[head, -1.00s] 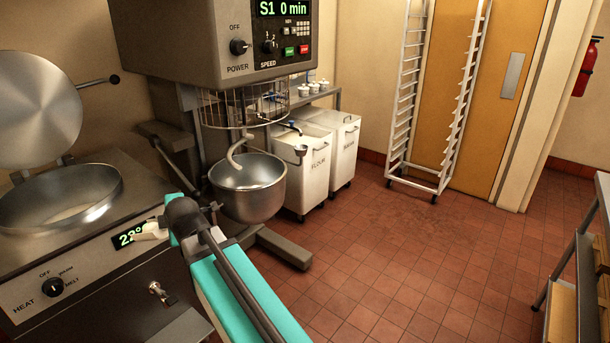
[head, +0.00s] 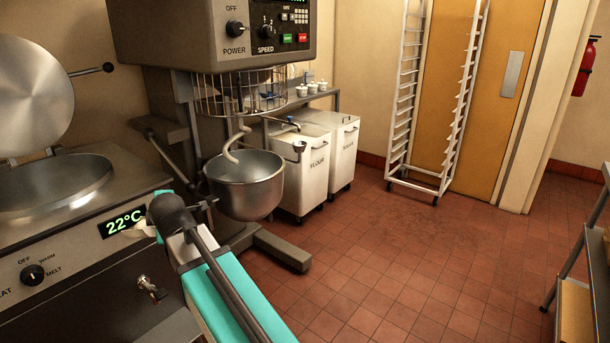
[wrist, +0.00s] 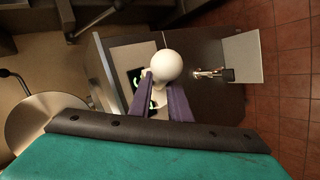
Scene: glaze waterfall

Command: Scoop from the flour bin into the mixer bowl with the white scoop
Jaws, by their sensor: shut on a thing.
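My gripper (wrist: 163,84) has purple fingers shut on a smooth white rounded thing (wrist: 168,64), which looks like the white scoop. In the head view a pale bit of it (head: 136,231) shows left of my wrist, before the kettle's front; my fingers are mostly hidden there. Whether it holds flour cannot be told. The steel mixer bowl (head: 245,190) hangs under the mixer, right of and beyond my wrist, with a hook dipping into it.
A steel kettle (head: 60,190) with raised lid and a 22°C display stands at left, close to my gripper. The mixer's wire guard (head: 238,95) is above the bowl. A second white bin (head: 344,150) adjoins the flour bin. Open tiled floor lies right; a shelf (head: 590,250) stands far right.

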